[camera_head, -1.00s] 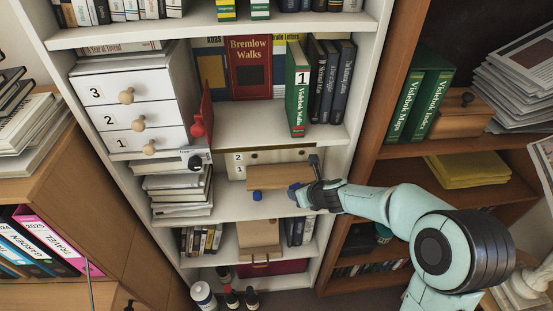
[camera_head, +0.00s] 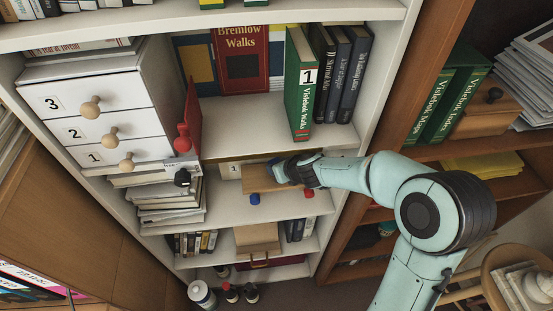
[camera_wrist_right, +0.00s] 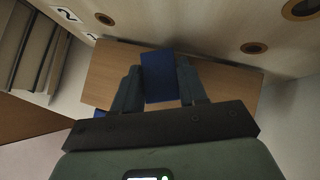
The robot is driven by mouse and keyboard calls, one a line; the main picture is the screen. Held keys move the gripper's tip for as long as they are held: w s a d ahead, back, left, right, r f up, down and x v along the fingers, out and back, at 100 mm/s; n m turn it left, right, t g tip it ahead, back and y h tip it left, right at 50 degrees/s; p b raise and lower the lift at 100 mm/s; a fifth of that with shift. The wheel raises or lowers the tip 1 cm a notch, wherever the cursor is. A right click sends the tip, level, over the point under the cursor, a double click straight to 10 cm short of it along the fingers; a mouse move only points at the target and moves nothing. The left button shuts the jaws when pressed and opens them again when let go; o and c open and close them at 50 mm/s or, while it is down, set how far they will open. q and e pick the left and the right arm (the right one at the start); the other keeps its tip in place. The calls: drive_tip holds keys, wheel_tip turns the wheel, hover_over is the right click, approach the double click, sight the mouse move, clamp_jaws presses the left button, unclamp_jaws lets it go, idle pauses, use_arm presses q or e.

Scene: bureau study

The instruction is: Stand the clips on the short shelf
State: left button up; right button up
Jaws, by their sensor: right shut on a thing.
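The short shelf is a small light-wood board (camera_head: 258,180) in a bay of the white bookcase; it also shows across the right wrist view (camera_wrist_right: 230,83). My right gripper (camera_head: 280,172) is over the board and shut on a blue clip (camera_wrist_right: 158,76), which stands out between its fingers. I cannot tell whether this clip touches the board. Another blue clip (camera_head: 255,199) is below the board's front edge, and a red clip (camera_head: 309,193) is to its right, under my right wrist. My left gripper is in neither view.
A white unit with numbered wooden-knobbed drawers (camera_head: 100,120) and a stack of papers (camera_head: 172,202) stand to the left. A pale panel with round holes (camera_wrist_right: 200,30) is behind the board.

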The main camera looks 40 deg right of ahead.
drive_tip(key=shift+s+f, duration=0.1)
drive_tip(key=shift+f, duration=0.2)
drive_tip(key=shift+s+d+r, duration=0.1)
drive_tip(key=shift+s+r, duration=0.2)
drive_tip(key=shift+s, duration=0.3)
drive_tip(key=shift+w+f, duration=0.2)
drive_tip(key=shift+w, duration=0.05)
drive_tip(key=o, duration=1.1)
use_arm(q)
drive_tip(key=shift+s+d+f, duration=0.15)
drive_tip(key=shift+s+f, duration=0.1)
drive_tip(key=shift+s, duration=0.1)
use_arm(e)
drive_tip(key=shift+s, duration=0.1)
drive_tip(key=shift+r, duration=0.1)
